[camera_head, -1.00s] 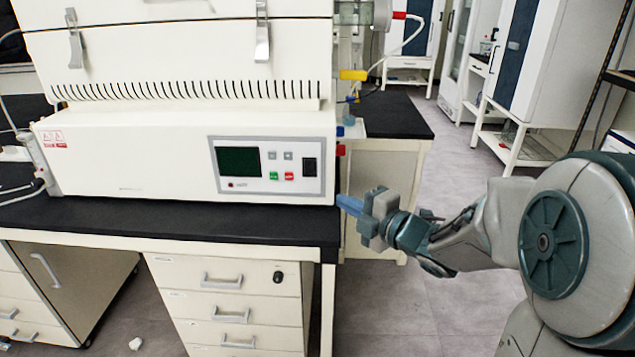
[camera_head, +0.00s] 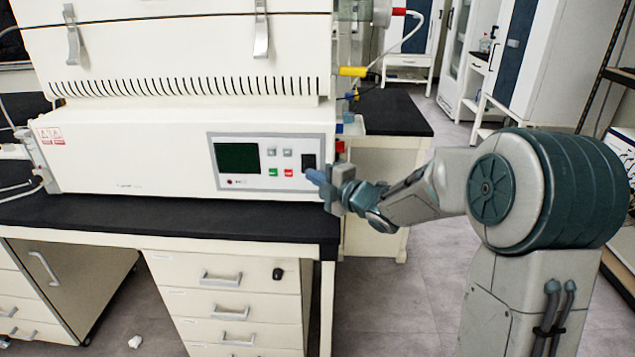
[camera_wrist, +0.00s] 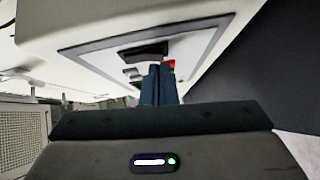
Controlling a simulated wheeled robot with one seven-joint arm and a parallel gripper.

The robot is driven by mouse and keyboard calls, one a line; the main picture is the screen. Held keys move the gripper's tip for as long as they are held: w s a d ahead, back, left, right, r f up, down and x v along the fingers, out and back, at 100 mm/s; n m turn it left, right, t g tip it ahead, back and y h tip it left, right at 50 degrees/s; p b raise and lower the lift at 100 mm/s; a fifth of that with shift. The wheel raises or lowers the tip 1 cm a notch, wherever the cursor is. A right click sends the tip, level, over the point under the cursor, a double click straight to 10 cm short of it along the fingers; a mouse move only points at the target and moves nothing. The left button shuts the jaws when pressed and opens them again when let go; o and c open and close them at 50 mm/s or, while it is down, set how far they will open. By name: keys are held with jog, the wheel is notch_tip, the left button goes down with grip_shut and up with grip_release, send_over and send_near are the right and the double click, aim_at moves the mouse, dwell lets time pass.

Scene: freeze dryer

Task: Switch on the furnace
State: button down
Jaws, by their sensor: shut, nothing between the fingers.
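The furnace (camera_head: 120,155) is a large white unit on a black bench top. Its control panel (camera_head: 229,182) has a dark green screen (camera_head: 237,157), two grey buttons, a green button (camera_head: 273,172), a red button (camera_head: 289,171) and a black rocker switch (camera_head: 309,161). My gripper (camera_head: 313,178) is shut and empty, its blue fingertips just below the black switch and right of the red button. In the wrist view the shut fingers (camera_wrist: 159,68) point at the panel, close to the black switch (camera_wrist: 146,52). I cannot tell whether they touch it. The screen looks blank.
The black bench top (camera_head: 180,220) runs in front of the furnace, above white drawers (camera_head: 228,310). Tubing with a yellow fitting (camera_head: 352,71) stands right of the furnace. Open grey floor (camera_head: 385,300) lies right of the bench.

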jog(key=shift+w, duration=0.15)
jog(key=shift+w+f+b, duration=0.1)
jog(key=shift+w+b, duration=0.05)
jog(key=shift+b, duration=0.75)
jog(key=s+d, duration=0.3)
jog(key=s, duration=0.2)
jog(key=s+d+f+b, duration=0.1)
jog(key=s+d, duration=0.2)
jog(key=s, duration=0.3)
jog(key=shift+d+f+b, duration=0.2)
jog(key=shift+d+b, duration=0.1)
jog(key=shift+d, duration=0.05)
jog(key=shift+s, duration=0.1)
